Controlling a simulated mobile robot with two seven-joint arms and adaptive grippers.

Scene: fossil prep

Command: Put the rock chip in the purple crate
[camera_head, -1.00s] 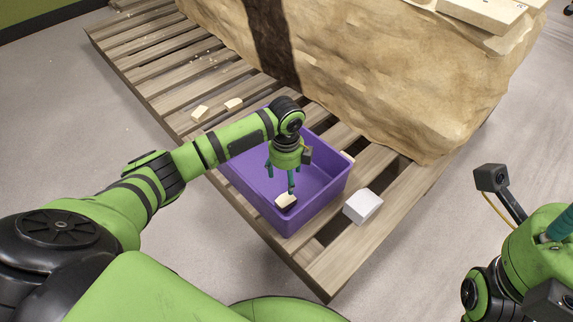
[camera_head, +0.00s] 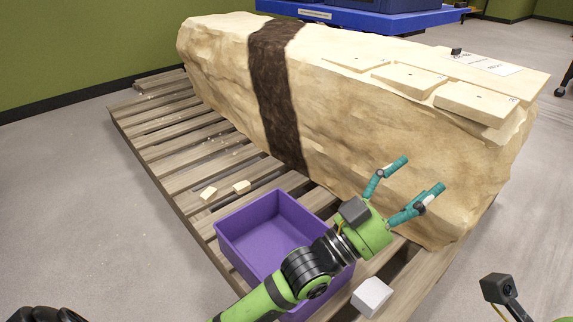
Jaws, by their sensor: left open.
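The purple crate (camera_head: 250,222) stands on the wooden pallet, open at the top. My left arm crosses over its near right part and hides some of its inside. The visible part of the crate floor is bare. Two small pale rock chips, one at the left (camera_head: 208,193) and one at the right (camera_head: 241,186), lie on the slats behind the crate. My left gripper (camera_head: 405,186) is open and empty, its teal fingers spread up and right of the crate, in front of the big rock. My right gripper is out of view.
A large tan rock block (camera_head: 370,120) with a dark band fills the back of the pallet (camera_head: 165,150). Flat pale slabs (camera_head: 408,79) lie on top of it. A white block (camera_head: 371,296) sits right of the crate. Slats at the left are mostly clear.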

